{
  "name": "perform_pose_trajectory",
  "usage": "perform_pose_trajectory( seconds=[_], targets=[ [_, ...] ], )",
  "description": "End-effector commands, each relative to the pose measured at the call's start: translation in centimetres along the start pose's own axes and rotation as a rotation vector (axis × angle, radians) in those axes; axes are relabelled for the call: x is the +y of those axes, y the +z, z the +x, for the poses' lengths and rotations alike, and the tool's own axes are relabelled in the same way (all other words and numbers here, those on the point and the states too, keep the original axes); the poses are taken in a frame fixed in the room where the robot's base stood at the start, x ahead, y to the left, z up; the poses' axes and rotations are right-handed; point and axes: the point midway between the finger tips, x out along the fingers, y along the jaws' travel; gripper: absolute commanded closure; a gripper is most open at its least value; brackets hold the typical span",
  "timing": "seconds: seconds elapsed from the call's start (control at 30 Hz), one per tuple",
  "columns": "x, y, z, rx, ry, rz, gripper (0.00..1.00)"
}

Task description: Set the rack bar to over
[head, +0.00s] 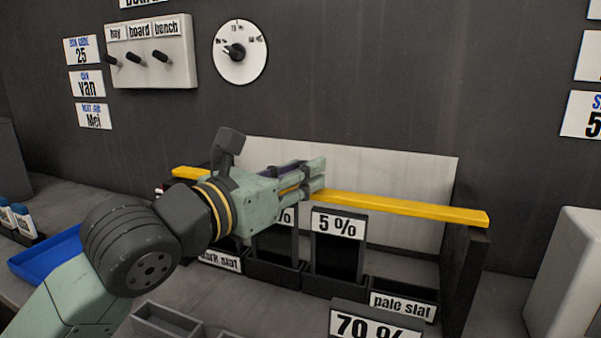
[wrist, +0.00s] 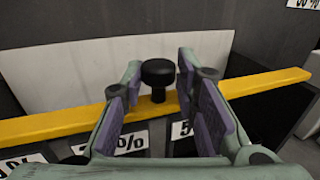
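The rack bar (head: 400,206) is a long yellow bar across the front of the rack, its right end at the dark right side panel (head: 465,265). In the wrist view the bar (wrist: 265,83) crosses behind my fingers, and a black knob (wrist: 158,72) on a short stem stands at its middle. My gripper (head: 317,176) is at the bar's middle and hides part of it. In the wrist view my gripper (wrist: 160,88) is open, a finger on each side of the knob and stem. I see no clear contact with the knob.
A pale panel (head: 400,170) stands behind the bar. A switch box (head: 150,52) and a dial (head: 240,52) are on the wall. A blue tray (head: 45,256) lies left.

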Motion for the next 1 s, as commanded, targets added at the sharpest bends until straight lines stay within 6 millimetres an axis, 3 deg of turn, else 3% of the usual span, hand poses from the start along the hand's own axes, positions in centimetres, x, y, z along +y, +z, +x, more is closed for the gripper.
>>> perform_pose_trajectory(
  seconds=[0.27,0.6,0.77,1.0],
  targets=[
    [0.0,0.0,0.0,-0.002,0.000,0.000,0.55],
    [0.1,0.1,-0.3,-0.003,0.001,0.000,0.55],
    [0.1,0.1,-2.5,-0.005,0.003,-0.002,0.55],
    [0.1,0.0,-7.7,-0.005,0.004,-0.002,0.55]
  ],
)
